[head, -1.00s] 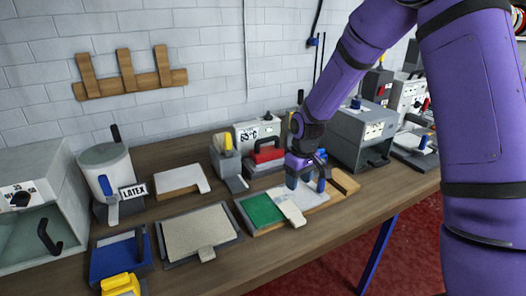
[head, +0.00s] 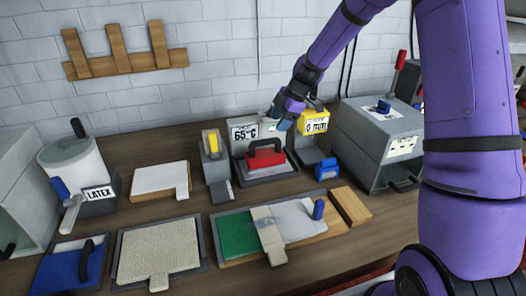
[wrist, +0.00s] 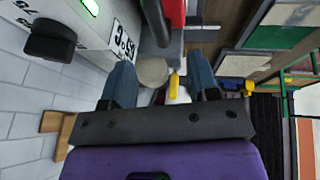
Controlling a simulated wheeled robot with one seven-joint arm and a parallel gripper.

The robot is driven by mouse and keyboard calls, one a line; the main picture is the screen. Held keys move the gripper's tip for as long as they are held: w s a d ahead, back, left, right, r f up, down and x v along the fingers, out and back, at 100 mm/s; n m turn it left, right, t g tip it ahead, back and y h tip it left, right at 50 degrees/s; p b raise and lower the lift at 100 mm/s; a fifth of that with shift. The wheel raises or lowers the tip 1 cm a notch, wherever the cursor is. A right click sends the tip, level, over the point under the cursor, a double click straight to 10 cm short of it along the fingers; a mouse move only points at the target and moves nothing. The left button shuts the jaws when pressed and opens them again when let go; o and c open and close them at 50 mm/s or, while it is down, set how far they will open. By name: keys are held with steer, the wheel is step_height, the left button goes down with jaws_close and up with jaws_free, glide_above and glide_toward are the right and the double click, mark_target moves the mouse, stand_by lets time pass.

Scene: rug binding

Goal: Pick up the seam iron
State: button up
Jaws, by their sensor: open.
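The seam iron, as I take it, is the red block with a handle (head: 266,158) on a dark plate in front of a grey box marked 65°C (head: 243,131). A red part with a dark bar (wrist: 176,12) shows at the top edge of the wrist view, probably the same iron. My gripper (head: 279,121) is above and behind the iron, close to the grey box's top right. In the wrist view its two blue fingers (wrist: 160,82) are apart, with no object held between them. A round beige shape and a yellow piece show beyond the fingers.
A yellow-topped unit (head: 313,122) stands just right of my gripper, and a grey cabinet (head: 375,140) further right. A yellow-and-grey device (head: 212,150) is left of the iron. A board with green and white areas (head: 238,234) lies in front.

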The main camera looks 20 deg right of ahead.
mark_target(265, 142)
steer(key=x, duration=1)
steer(key=shift+w+a+f, duration=0.15)
steer(key=shift+a+f, duration=0.05)
steer(key=shift+f, duration=0.1)
jaws_close()
steer(key=shift+w+r, duration=0.1)
stand_by(1.1)
